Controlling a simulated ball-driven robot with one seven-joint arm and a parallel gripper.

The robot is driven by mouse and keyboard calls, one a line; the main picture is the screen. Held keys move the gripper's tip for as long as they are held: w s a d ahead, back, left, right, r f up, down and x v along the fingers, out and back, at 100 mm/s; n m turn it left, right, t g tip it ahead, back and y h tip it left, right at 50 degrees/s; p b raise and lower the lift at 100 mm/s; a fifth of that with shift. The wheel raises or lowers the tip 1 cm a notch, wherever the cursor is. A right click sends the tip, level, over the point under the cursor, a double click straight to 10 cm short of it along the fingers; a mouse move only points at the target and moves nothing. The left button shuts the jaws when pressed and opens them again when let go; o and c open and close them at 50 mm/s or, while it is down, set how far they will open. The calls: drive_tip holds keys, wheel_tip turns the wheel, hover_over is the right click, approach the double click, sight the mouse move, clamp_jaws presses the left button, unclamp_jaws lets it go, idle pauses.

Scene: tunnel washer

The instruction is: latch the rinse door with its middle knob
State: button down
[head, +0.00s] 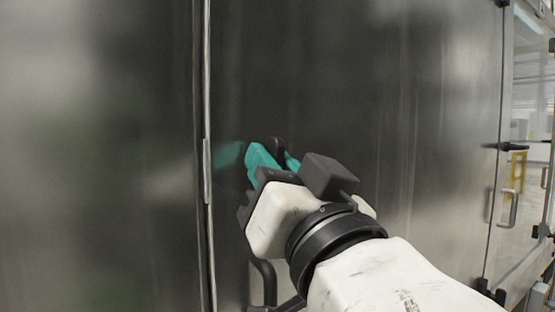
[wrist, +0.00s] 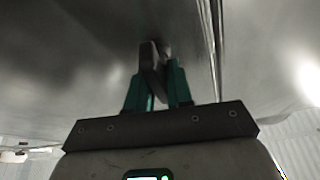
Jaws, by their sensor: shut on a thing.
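The rinse door (head: 330,60) looks to be the brushed steel panel right of a vertical seam in the head view. Its middle knob (head: 278,145) is a small dark piece, mostly hidden behind my gripper (head: 270,160). The gripper has teal fingers and is shut on the knob, close against the steel near the seam. In the wrist view my gripper (wrist: 157,80) has the grey knob (wrist: 150,60) between its fingertips, and the knob stands aslant. Whether the latch is engaged I cannot tell.
A dark curved handle (head: 265,280) shows below my gripper. Another steel panel (head: 100,150) lies left of the seam. At the far right are a dark knob (head: 511,146), a bar handle (head: 511,208) and a glazed door (head: 530,90).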

drive_tip(key=m+h, duration=0.1)
drive_tip(key=m, duration=0.1)
drive_tip(key=m+h, duration=0.1)
drive_tip(key=m, duration=0.2)
drive_tip(key=shift+t+h+p, duration=0.3)
drive_tip(key=shift+h+p, duration=0.1)
drive_tip(key=m+h, duration=0.1)
drive_tip(key=m, duration=0.1)
drive_tip(key=m+h, duration=0.1)
drive_tip(key=m, duration=0.2)
drive_tip(key=shift+d, duration=0.15)
drive_tip(key=shift+w+d+f+m+g+h, duration=0.1)
drive_tip(key=shift+m+g+h, duration=0.3)
drive_tip(key=shift+m, duration=0.75)
drive_tip(key=shift+f+m+g+h, duration=0.1)
drive_tip(key=shift+m+g+h, duration=0.3)
drive_tip(key=shift+m, duration=1.55)
drive_tip(key=shift+f+m+g+h, duration=0.2)
drive_tip(key=shift+m+g+h, duration=0.2)
drive_tip(key=shift+m+g, duration=0.5)
drive_tip(key=c, duration=1.2)
unclamp_jaws()
drive_tip(key=shift+w+d+t, duration=0.1)
drive_tip(key=shift+t, duration=0.2)
drive_tip(key=shift+o, duration=0.2)
